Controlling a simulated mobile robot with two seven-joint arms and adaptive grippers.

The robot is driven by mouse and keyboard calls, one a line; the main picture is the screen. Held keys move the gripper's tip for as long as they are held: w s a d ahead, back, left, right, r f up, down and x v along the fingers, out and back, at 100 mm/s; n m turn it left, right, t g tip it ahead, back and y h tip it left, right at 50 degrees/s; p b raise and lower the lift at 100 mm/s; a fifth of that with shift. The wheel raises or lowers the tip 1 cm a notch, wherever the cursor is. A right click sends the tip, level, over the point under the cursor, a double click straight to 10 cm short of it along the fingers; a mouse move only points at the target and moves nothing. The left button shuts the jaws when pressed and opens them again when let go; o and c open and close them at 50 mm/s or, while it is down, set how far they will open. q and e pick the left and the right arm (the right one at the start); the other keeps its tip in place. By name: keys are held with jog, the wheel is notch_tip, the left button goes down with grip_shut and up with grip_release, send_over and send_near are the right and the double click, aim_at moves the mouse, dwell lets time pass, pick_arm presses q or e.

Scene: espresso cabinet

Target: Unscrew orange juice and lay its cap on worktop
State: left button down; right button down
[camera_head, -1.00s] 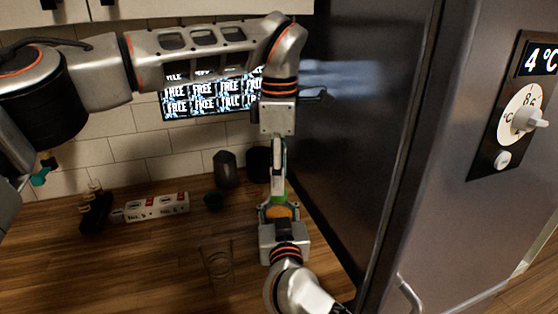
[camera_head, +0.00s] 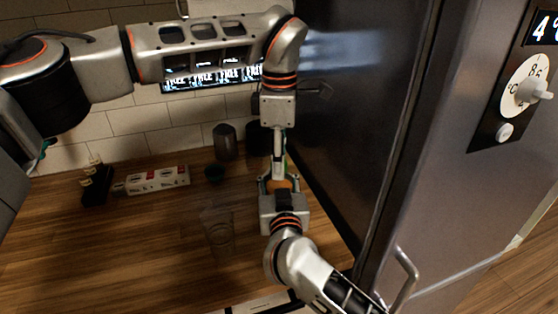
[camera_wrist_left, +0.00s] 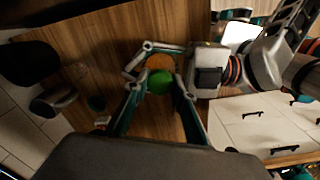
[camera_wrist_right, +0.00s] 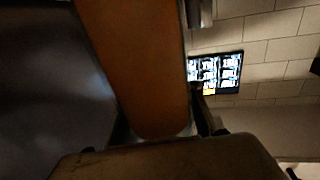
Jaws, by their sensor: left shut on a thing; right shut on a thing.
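The orange juice bottle (camera_wrist_left: 160,62) shows orange in the left wrist view, with its green cap (camera_wrist_left: 161,83) nearer that camera. In the head view only a little orange (camera_head: 281,184) shows between the grippers. My left gripper (camera_head: 279,176) points down from above and is shut on the cap, a finger on each side. My right gripper (camera_head: 279,183) comes from the front, just below the left one, and is shut on the bottle. The bottle's orange side (camera_wrist_right: 135,60) fills much of the right wrist view. Whether the cap has turned cannot be told.
The wooden worktop (camera_head: 130,235) has free room at the left and front. A clear glass (camera_head: 218,232) stands left of my right gripper. A dark fridge (camera_head: 365,130) is close on the right.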

pick_arm(q)
jog(key=n, duration=1.1)
jog(key=shift+r+n, duration=0.1)
jog(key=shift+n, duration=0.2)
dwell(0.4)
jog(key=c, duration=1.6)
grip_release()
jog(key=shift+c, duration=0.2)
jog(key=shift+r, duration=0.1)
